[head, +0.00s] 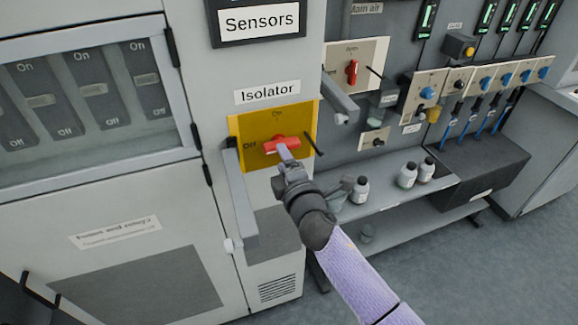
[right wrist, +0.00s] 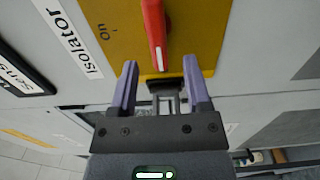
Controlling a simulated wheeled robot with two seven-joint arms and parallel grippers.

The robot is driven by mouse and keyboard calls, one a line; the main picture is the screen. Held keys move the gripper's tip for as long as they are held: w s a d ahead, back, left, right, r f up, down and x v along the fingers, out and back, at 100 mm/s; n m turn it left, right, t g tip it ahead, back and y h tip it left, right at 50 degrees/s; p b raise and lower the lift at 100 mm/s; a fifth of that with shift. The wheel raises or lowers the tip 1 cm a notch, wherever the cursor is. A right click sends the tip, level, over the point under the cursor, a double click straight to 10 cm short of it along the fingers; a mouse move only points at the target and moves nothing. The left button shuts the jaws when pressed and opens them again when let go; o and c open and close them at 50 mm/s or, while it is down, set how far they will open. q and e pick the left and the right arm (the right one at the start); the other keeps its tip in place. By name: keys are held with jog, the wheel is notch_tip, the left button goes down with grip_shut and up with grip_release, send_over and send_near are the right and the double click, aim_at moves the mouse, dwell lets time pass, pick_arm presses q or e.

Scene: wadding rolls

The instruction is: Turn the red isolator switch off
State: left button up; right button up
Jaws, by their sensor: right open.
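The red isolator switch (head: 282,145) sits on a yellow plate (head: 245,128) under the "Isolator" label (head: 267,92). Its handle lies roughly level, with "Off" to its left and "On" above. My right gripper (head: 284,153) is at the handle's lower right side. In the right wrist view the open right gripper (right wrist: 160,66) has a finger on each side of the handle's near end, which carries a white mark. The red handle (right wrist: 153,30) shows between the fingers there. I cannot tell whether they touch it. My left gripper is not in view.
A grey bar handle (head: 240,195) stands out below left of the plate. Another red switch (head: 352,72) is on a cream plate to the right. Bottles (head: 408,174) stand on a shelf (head: 385,197). A cabinet with a window (head: 85,95) is at left.

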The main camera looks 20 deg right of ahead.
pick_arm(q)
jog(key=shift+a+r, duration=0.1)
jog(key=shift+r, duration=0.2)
pick_arm(e)
jog(key=s, duration=0.5)
jog(key=shift+s+d, duration=0.1)
jog(key=shift+s, duration=0.15)
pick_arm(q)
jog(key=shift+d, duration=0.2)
